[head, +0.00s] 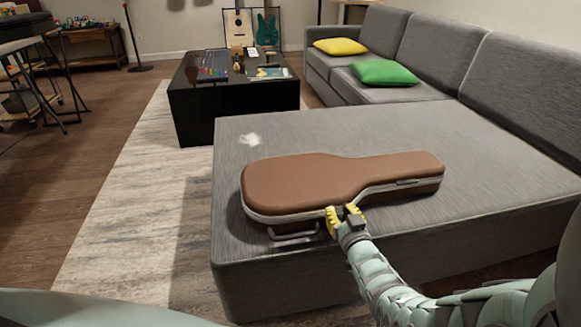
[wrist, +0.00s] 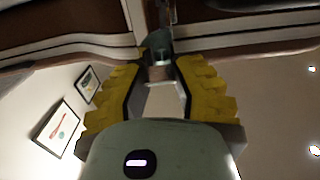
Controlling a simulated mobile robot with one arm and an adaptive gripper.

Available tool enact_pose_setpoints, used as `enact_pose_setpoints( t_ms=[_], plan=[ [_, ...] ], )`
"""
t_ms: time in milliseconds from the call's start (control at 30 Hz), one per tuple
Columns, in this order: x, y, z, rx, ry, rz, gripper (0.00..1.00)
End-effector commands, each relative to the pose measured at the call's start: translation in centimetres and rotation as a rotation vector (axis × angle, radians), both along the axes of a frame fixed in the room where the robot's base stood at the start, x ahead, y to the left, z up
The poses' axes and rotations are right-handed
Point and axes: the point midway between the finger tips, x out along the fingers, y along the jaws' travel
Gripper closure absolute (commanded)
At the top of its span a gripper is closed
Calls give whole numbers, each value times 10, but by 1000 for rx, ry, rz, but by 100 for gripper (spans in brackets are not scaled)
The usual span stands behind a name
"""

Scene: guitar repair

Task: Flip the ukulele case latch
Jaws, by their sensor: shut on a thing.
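The brown ukulele case (head: 330,180) lies closed on the grey sofa's chaise, its handle (head: 294,238) on the side facing me. My gripper (head: 345,212) is at the front edge of the case, right of the handle. In the wrist view my gripper (wrist: 160,75) has its yellow fingers close around a small metal latch piece (wrist: 161,72) on the seam of the case (wrist: 70,48). It is shut on that piece. The fingers hide part of the latch in the head view, and I cannot tell there whether it is flipped.
The grey chaise (head: 450,225) has free room around the case. A white crumpled thing (head: 250,139) lies behind it. A black table (head: 235,110) with several items stands further back. Yellow (head: 340,46) and green (head: 384,72) cushions are on the sofa.

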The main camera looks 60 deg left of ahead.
Motion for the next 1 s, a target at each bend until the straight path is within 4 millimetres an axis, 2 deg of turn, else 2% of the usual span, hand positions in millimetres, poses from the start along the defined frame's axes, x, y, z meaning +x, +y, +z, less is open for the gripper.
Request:
enact_pose_setpoints(
  t_ms=[33,300,333,667,1000],
  plan=[
    [0,-3,-6,-17,7,-4,100],
    [0,-3,-7,-18,8,-5,100],
    [0,-3,-7,-18,8,-5,70],
    [0,-2,-3,-8,4,-3,36],
    [0,-3,-2,-4,3,-2,36]
  ],
)
